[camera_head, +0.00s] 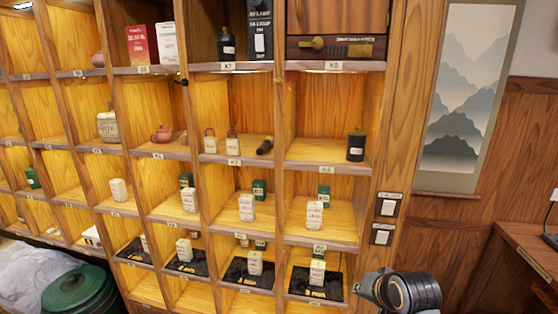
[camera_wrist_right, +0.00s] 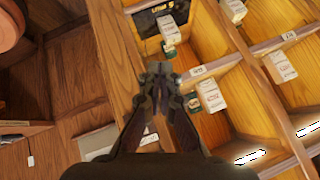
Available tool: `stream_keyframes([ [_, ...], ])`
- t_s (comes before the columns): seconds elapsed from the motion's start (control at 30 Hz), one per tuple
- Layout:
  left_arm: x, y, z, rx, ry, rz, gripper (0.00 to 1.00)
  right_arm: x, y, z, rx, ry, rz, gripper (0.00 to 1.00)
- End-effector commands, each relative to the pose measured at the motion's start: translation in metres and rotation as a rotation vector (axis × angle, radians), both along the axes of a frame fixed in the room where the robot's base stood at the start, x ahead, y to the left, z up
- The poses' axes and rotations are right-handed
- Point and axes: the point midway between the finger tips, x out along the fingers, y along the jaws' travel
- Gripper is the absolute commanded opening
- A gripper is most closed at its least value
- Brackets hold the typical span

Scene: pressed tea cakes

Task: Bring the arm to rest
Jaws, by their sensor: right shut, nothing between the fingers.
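My right arm (camera_head: 402,292) shows at the bottom right of the head view, in front of the wooden wall beside the shelf. Its fingers cannot be made out there. In the right wrist view my right gripper (camera_wrist_right: 160,72) has its dark fingers together at the tips, with nothing held between them. It points toward the shelf edge, with several pale boxes beyond it. My left gripper is in neither view.
A wooden cubby shelf (camera_head: 277,168) holds pale boxes (camera_head: 314,214), dark tins (camera_head: 356,146) and small teapots (camera_head: 162,134). A green-lidded bin (camera_head: 76,288) stands at lower left. A wooden desk (camera_head: 524,240) stands at right. A landscape scroll (camera_head: 462,95) hangs on the wall.

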Motion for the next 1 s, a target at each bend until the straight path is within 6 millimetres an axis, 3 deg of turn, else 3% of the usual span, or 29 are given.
stream_keyframes([
  [0.03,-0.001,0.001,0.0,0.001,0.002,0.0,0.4,-0.027,-0.006,-0.031,-0.059,0.052,0.035,0.0],
  [0.2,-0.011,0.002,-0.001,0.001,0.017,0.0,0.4,-0.103,-0.019,-0.093,-0.219,0.174,0.17,0.0],
  [0.4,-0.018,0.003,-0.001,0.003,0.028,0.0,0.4,-0.173,-0.029,-0.131,-0.343,0.284,0.307,0.0],
  [0.6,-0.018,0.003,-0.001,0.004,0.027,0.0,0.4,-0.234,-0.036,-0.15,-0.432,0.378,0.439,0.0],
  [0.87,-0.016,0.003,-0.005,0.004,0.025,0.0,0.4,-0.215,-0.045,-0.246,-0.417,0.411,0.429,0.0],
  [1.0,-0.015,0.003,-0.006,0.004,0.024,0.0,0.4,-0.218,-0.051,-0.308,-0.409,0.436,0.427,0.0],
])
